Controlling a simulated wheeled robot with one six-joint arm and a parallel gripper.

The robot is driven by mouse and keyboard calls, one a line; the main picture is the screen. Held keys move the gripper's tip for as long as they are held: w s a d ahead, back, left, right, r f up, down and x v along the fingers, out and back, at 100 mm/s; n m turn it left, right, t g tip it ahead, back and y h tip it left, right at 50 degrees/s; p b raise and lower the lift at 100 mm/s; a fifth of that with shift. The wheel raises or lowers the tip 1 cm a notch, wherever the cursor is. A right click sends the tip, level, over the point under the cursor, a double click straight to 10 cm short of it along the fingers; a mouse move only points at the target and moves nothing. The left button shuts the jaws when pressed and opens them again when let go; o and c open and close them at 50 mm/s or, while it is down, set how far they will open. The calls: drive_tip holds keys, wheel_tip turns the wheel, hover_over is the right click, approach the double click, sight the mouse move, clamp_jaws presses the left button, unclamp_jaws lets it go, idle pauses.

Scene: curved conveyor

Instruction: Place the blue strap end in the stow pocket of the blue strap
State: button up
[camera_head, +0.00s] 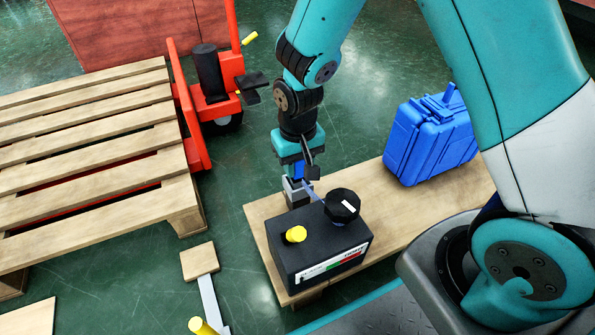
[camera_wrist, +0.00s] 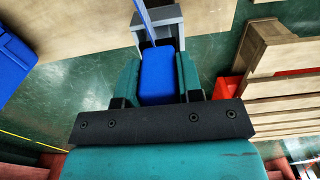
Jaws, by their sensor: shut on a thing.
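My gripper (camera_head: 298,166) points down over the far left part of the wooden board. It is shut on the blue strap end (camera_wrist: 158,80), a blue block between its teal fingers in the wrist view. The strap end also shows as a small blue patch in the head view (camera_head: 299,171). A grey bracket-like holder (camera_head: 297,193), seemingly the stow pocket, stands just below it, beside the black box. In the wrist view the holder (camera_wrist: 168,24) is just ahead of the block's tip. A thin blue strap (camera_wrist: 146,22) runs past it. Whether block and holder touch is unclear.
A black box (camera_head: 320,260) with a yellow knob and a black knob stands at the board's near end. A blue case (camera_head: 430,140) is on the board (camera_head: 377,197) to the right. A wooden pallet (camera_head: 90,150) and red pallet jack (camera_head: 215,105) are left.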

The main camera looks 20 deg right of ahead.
drive_tip(key=shift+f, duration=0.25)
drive_tip(key=o, duration=1)
drive_tip(key=shift+f, duration=0.15)
wheel_tip(320, 180, up, 13)
drive_tip(key=p, duration=0.8)
drive_tip(key=shift+f, duration=0.2)
drive_tip(key=s+a+r+n+y, duration=0.1)
drive_tip(key=s+r+n, duration=0.1)
drive_tip(key=s+r, duration=0.4)
drive_tip(key=s+a+r+n+y, duration=0.1)
drive_tip(key=s+a+r+n, duration=0.1)
drive_tip(key=s+r, duration=0.4)
drive_tip(key=s+a+r+n+y, duration=0.1)
drive_tip(key=s+r+n+y, duration=0.1)
drive_tip(key=s+r, duration=0.4)
drive_tip(key=shift+s+a+r+n, duration=0.3)
drive_tip(key=shift+a+n, duration=0.05)
drive_tip(key=shift+n, duration=0.25)
drive_tip(key=shift+r, duration=0.1)
